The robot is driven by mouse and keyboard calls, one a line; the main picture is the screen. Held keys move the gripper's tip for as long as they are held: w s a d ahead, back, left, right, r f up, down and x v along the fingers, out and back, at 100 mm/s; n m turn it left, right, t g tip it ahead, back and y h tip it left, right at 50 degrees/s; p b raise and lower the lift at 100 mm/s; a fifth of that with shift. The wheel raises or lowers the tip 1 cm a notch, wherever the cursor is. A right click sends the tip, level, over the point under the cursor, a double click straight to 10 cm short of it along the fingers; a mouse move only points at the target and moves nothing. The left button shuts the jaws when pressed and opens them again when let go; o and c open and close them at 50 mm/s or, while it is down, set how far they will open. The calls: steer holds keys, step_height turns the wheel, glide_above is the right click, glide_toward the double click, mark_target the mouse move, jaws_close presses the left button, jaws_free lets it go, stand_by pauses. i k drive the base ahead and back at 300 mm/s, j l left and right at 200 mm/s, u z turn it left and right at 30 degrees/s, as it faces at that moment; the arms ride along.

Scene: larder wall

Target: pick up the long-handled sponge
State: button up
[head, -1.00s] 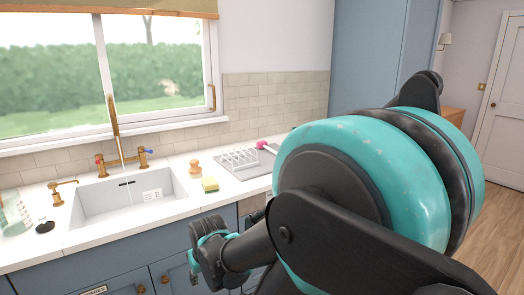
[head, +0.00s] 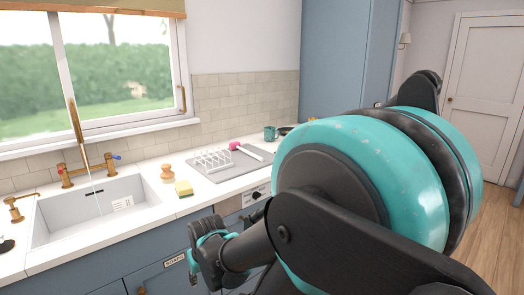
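The long-handled sponge (head: 235,146) has a pink head and a pale handle. It lies on the grey mat (head: 215,176) on the counter, behind and right of the white rack (head: 213,160). My gripper (head: 203,250) hangs in front of the counter's edge, below the worktop and well away from the sponge. Its fingers are small and dark here, so I cannot tell whether they are open or shut.
A yellow sponge block (head: 183,189) and a wooden-topped brush (head: 168,174) stand between the sink (head: 92,209) and the mat. A teal mug (head: 270,133) stands behind the long-handled sponge. The brass tap (head: 78,125) rises tall at the left.

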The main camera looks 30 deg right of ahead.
mark_target(235, 145)
steer(key=z, duration=0.85)
